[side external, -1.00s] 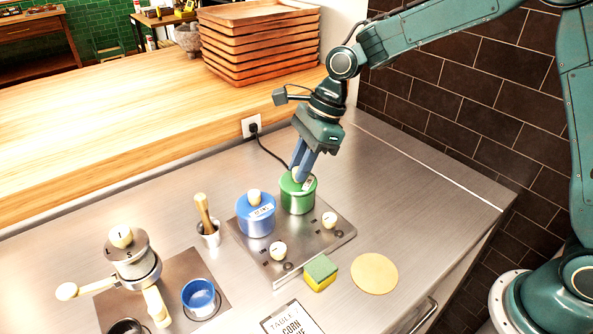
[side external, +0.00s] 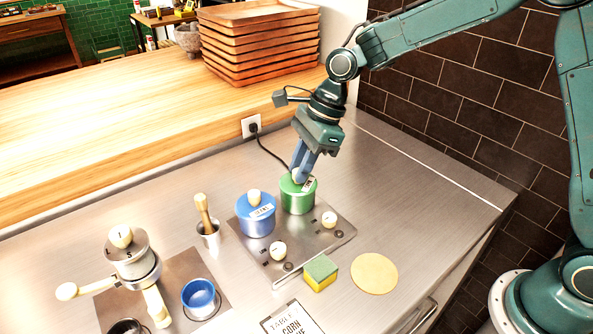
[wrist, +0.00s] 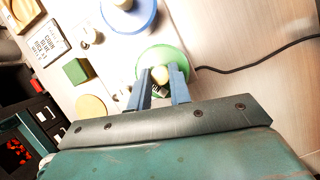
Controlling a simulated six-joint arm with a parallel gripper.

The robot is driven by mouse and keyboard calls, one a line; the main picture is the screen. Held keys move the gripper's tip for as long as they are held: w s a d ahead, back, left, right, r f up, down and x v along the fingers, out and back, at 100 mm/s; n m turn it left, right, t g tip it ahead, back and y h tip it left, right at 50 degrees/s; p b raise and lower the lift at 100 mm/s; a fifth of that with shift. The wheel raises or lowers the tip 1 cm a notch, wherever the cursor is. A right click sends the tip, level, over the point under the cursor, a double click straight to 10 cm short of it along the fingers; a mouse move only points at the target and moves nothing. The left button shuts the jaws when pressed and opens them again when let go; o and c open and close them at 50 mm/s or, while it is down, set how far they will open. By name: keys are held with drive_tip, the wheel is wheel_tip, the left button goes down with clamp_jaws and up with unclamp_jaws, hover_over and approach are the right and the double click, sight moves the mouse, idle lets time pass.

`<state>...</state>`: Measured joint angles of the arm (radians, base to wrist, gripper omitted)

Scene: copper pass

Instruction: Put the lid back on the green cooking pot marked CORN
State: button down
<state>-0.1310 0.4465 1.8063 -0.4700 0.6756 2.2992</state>
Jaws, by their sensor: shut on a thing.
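The green cooking pot (side external: 298,203) stands upright on the far part of the steel hob plate, with a pale label partly in view. Its green lid (wrist: 163,53) is at the pot's mouth, and I cannot tell whether it sits fully down. My gripper (side external: 298,172) reaches down from above, shut on the lid's cream knob. In the wrist view the knob (wrist: 160,74) shows between the two blue fingers. The fingers and knob hide part of the lid in both views.
A blue pot (side external: 256,220) with its own lid stands close to the left of the green pot. The hob plate (side external: 300,246) carries cream knobs in front. A yellow-green sponge (side external: 320,273) and a round tan mat (side external: 374,273) lie nearby. The counter to the right is clear.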

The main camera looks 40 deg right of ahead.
idle(0.8)
drive_tip(key=c, duration=1.2)
unclamp_jaws()
drive_tip(key=shift+o, duration=0.4)
drive_tip(key=o, duration=0.4)
drive_tip(key=shift+r, duration=0.1)
drive_tip(key=shift+r, duration=3.4)
